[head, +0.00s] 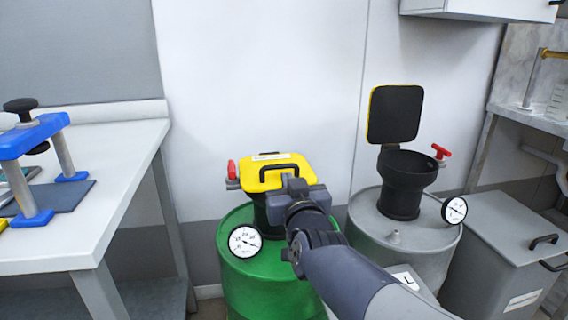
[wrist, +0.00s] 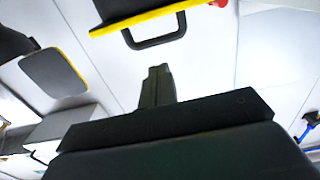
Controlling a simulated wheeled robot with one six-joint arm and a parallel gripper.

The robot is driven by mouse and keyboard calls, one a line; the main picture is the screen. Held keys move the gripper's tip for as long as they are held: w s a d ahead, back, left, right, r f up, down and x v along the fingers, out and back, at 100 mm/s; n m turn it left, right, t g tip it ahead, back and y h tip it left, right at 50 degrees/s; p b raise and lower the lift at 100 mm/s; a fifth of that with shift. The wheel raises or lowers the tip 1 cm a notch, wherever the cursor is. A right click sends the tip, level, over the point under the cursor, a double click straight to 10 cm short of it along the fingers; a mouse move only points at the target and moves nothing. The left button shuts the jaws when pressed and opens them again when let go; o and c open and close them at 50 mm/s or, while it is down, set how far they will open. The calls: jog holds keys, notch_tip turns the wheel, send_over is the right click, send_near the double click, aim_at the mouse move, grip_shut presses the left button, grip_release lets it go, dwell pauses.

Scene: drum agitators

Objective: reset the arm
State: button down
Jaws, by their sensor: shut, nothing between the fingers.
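My arm reaches in from the bottom right of the head view. My gripper (head: 292,184) is at the front right of the yellow lid (head: 258,162) of the green drum (head: 262,275), overlapping it in the picture. The lid is down and has a black handle (head: 279,171). In the wrist view my gripper (wrist: 158,70) has its fingers together, with nothing between them. The lid's yellow edge (wrist: 150,14) and its handle (wrist: 155,42) show just beyond the fingertips, apart from them in the picture. Whether the gripper touches the lid cannot be told.
A grey drum (head: 365,240) stands right of the green one, its black-and-yellow lid (head: 395,114) raised. Pressure gauges (head: 245,241) and red valve handles (head: 440,151) stick out near both drums. A white table (head: 110,190) with a blue press (head: 35,135) is at left. Grey bins (head: 510,245) stand at right.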

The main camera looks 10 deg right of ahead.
jog(key=shift+s+f, duration=0.3)
jog(key=shift+s, duration=0.35)
jog(key=shift+s+f, duration=0.3)
jog(key=shift+s, duration=0.35)
jog(key=w+r, duration=0.1)
jog(key=w, duration=0.2)
jog(key=w+b, duration=0.1)
jog(key=w, duration=0.2)
jog(key=w+r+b, duration=0.1)
jog(key=w, duration=0.2)
jog(key=shift+w+r, duration=0.15)
jog(key=shift+r, duration=0.2)
jog(key=shift+f, duration=0.35)
